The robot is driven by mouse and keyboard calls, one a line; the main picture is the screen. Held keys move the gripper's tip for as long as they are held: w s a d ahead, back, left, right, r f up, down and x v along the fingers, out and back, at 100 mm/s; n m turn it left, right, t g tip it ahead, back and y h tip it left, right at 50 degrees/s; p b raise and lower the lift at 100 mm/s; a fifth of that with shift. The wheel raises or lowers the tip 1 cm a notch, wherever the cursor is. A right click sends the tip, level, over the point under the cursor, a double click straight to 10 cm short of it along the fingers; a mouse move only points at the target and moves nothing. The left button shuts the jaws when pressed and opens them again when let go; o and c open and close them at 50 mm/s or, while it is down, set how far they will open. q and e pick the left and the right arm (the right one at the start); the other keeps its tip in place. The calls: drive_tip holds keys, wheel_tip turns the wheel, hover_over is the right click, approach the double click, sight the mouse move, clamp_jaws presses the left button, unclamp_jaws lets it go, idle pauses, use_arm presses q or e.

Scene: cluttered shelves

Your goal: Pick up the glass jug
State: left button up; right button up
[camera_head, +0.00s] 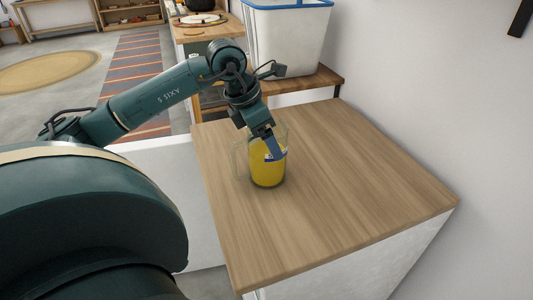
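The glass jug (267,176) stands upright on the wooden top of a white cabinet. It looks filled with something yellow, and its clear handle is on the left side. My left gripper (273,151) points down at the jug's upper part and overlaps it in the camera_head view. A blue fingertip shows against the yellow. I cannot tell whether the fingers are inside the jug, around its wall or in front of it, nor whether they touch it. The gripper hides part of the jug's rim. My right gripper is not in view.
The wooden top (345,195) is clear around the jug. A white bin with a blue rim (289,38) stands behind on a lower wooden surface. A white wall bounds the right side. A striped rug (140,85) and a round rug (45,72) lie on the floor at left.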

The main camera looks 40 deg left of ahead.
use_arm(q)
drive_tip(key=shift+w+r, duration=0.1)
drive_tip(key=c, duration=1.4)
drive_tip(key=shift+r, duration=0.15)
